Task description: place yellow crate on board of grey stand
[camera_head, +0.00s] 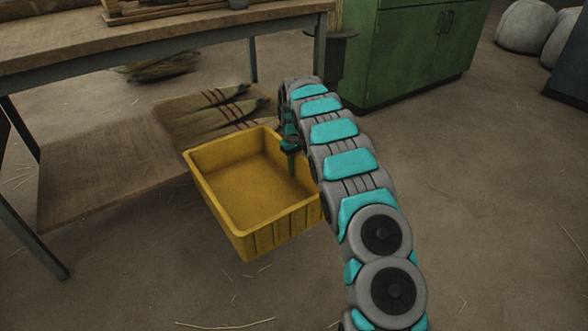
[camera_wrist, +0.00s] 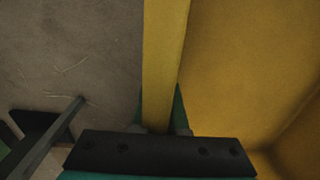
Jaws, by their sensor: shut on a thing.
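The yellow crate (camera_head: 275,236) is empty and upright, open side up, in the middle of the head view. My gripper (camera_head: 291,152) is shut on its right rim. In the wrist view, the crate's wall (camera_wrist: 165,55) runs between the fingers of my gripper (camera_wrist: 160,118). I cannot tell how high the crate is above the floor. A stand with grey legs (camera_head: 318,50) and a wooden top is at the upper left. A low wooden board (camera_head: 95,165) lies under it, and the crate hides part of the board's right end.
Broom-like bundles (camera_head: 225,110) lie on the low board behind the crate. Another straw bundle (camera_head: 160,66) lies farther back. A green cabinet (camera_head: 412,50) stands at the back, beside a dark pedestal (camera_head: 340,40) partly hidden by my arm. The floor at right is mostly clear.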

